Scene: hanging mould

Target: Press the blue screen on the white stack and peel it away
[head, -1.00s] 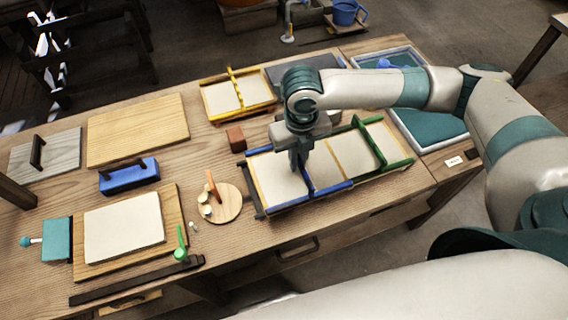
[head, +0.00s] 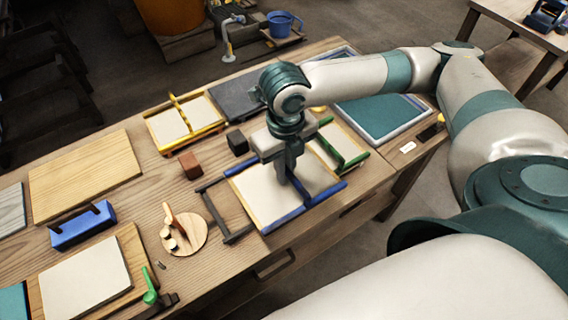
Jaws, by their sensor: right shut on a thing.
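The blue screen (head: 318,203) is a blue-edged frame with a white face, near the table's front edge. My right gripper (head: 283,180) points down at its blue upright bar and is shut on it; the fingertips are partly hidden. The screen overlaps the front left part of a green-edged frame (head: 353,160). A white stack (head: 85,285) lies flat on a wooden board at the lower left, well apart from the screen. My left gripper is not in view.
A dark bracket (head: 208,205) stands left of the screen. A yellow frame (head: 185,120) and a teal tray (head: 380,118) are behind.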

